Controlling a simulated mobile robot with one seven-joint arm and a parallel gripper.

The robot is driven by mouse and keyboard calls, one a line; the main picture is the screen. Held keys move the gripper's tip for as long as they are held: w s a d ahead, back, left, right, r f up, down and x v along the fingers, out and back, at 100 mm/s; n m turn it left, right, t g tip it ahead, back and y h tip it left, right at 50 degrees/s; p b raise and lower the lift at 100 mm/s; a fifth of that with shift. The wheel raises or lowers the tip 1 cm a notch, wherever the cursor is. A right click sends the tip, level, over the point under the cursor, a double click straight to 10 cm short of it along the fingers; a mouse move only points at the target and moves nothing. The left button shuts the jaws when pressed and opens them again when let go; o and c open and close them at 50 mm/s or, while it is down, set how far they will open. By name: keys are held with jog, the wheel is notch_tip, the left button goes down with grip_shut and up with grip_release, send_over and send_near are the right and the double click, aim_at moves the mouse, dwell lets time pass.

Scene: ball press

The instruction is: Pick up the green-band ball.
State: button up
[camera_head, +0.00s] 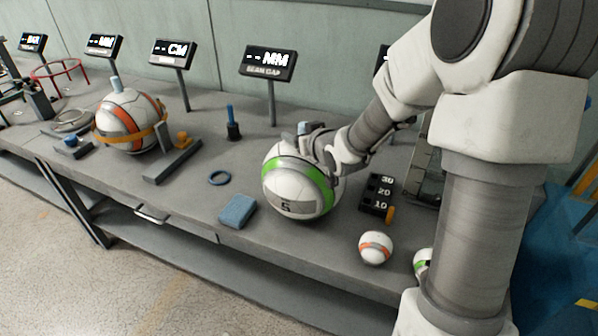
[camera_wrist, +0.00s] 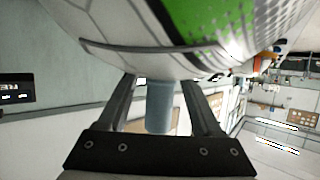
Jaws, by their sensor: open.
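The large white ball with a green band (camera_head: 290,205) stands on the grey bench, a grey panel marked 5 on its front. A short blue-grey peg (camera_head: 303,128) sticks up from its top. My gripper (camera_head: 307,140) is at the ball's top, by the peg. In the wrist view, the ball (camera_wrist: 130,22) fills the upper part. My gripper (camera_wrist: 165,85) is open, one finger on each side of the peg (camera_wrist: 159,108), with a gap on both sides. A small ball with a green band (camera_head: 421,264) is mostly hidden behind my arm.
A small orange-band ball (camera_head: 375,248) and a block marked 30, 20, 10 (camera_head: 377,193) lie to the right. A blue pad (camera_head: 237,211) and blue ring (camera_head: 220,178) lie to the left. A large orange-band ball (camera_head: 128,112) stands farther left. Display signs (camera_head: 268,63) line the back.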

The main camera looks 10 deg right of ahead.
jog(key=shift+w+f, duration=0.15)
jog(key=shift+w, duration=0.2)
jog(key=shift+s, duration=0.1)
grip_shut()
dwell(1.1)
